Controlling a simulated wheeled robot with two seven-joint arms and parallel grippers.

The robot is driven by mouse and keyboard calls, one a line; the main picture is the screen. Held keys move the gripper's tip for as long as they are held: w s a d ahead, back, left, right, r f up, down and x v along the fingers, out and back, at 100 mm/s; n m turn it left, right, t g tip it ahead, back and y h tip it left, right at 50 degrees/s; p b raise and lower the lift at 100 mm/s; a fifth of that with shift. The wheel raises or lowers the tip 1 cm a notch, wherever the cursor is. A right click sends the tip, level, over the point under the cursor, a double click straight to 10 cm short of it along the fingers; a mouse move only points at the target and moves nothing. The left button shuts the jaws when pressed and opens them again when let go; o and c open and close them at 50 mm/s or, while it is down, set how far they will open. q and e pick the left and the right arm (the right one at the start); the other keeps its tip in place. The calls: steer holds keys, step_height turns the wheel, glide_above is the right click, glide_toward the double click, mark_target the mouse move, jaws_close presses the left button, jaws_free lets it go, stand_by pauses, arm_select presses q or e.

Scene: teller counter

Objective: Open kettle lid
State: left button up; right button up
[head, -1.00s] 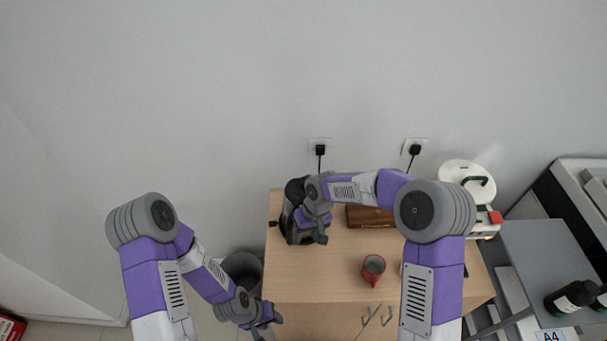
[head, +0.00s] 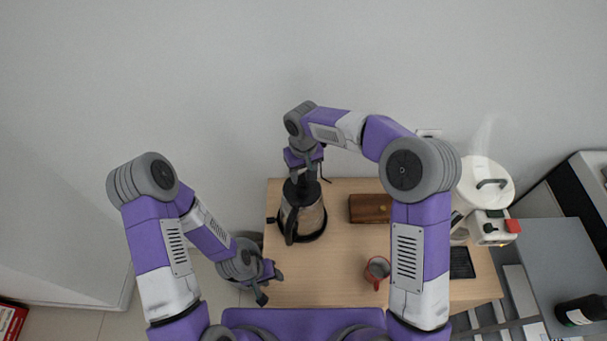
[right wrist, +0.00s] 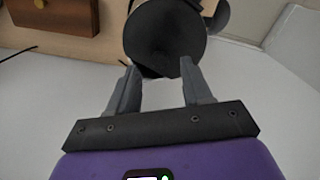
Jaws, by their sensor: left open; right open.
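The kettle (head: 310,217), steel with a black top and black handle, stands upright on a dark base at the left back of the wooden table. My right gripper (head: 305,179) is open, pointing down at the kettle's top and hiding part of it. In the right wrist view the dark round kettle top (right wrist: 165,42) lies just past and between the open fingertips (right wrist: 158,68). I cannot tell whether the fingers touch it or whether the lid is raised. My left gripper (head: 268,285) is open and empty by the table's left front edge, away from the kettle.
A brown wooden box (head: 370,208) lies right of the kettle. A red mug (head: 377,270) stands nearer the front. A white appliance (head: 486,185) is at the table's right end. The tabletop (head: 335,260) between kettle and mug is clear. A wall is close behind.

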mark_target(302, 188)
steer(key=shift+f, duration=1.35)
jaws_close()
